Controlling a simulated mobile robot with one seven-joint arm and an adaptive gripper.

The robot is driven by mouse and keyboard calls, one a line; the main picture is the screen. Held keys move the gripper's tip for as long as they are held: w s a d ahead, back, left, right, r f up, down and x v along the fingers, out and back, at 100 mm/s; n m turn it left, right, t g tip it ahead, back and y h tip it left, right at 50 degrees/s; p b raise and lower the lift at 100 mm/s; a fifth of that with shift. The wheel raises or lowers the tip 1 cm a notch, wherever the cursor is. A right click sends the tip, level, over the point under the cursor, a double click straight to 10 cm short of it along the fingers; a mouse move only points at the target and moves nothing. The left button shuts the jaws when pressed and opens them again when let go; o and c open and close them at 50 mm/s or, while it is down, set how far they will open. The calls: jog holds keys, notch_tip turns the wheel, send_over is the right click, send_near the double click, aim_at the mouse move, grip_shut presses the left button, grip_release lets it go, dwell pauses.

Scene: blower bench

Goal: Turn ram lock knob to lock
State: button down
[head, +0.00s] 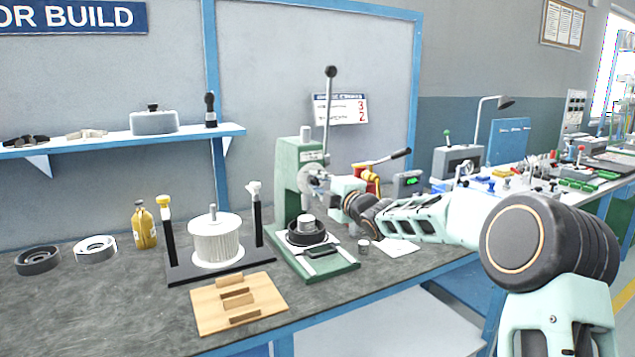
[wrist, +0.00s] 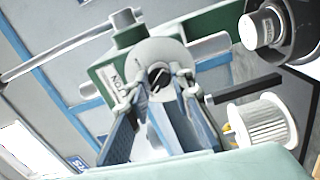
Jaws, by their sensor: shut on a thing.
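The green arbor press (head: 287,190) stands on the bench, with its long lever (head: 328,110) raised nearly upright. My gripper (head: 328,183) reaches it from the right, at the round metal face on the press head. In the wrist view my gripper (wrist: 156,88) has its two fingers on either side of a small dark knob (wrist: 158,77) in front of the pale round disc (wrist: 160,50). The fingers are shut on the knob. A light mark or slot shows on it, but its exact setting is hard to read. In the head view the gripper mostly hides the knob.
A black round part (head: 306,235) sits on the press base. A fixture with a white ribbed cylinder (head: 216,240) stands left, with a wooden block (head: 240,300) before it. A yellow bottle (head: 144,228) and two rings stand further left.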

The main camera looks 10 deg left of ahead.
jog(key=m+p, duration=0.2)
jog(key=m, duration=0.2)
jog(key=shift+r, duration=0.1)
jog(key=m+p, duration=0.2)
jog(key=m, duration=0.2)
jog(key=shift+m, duration=0.4)
jog(key=m+p, duration=0.2)
jog(key=m, duration=0.2)
jog(key=shift+d+m, duration=0.1)
jog(key=shift+m, duration=0.2)
jog(key=shift+m+p, duration=0.9)
jog(key=shift+m, duration=0.9)
jog(key=shift+f, duration=0.2)
jog(key=c, duration=1.7)
grip_release()
jog(key=shift+s+r, duration=0.1)
jog(key=v, duration=1.1)
jog(key=shift+s+d, duration=0.25)
jog(key=shift+s, duration=0.05)
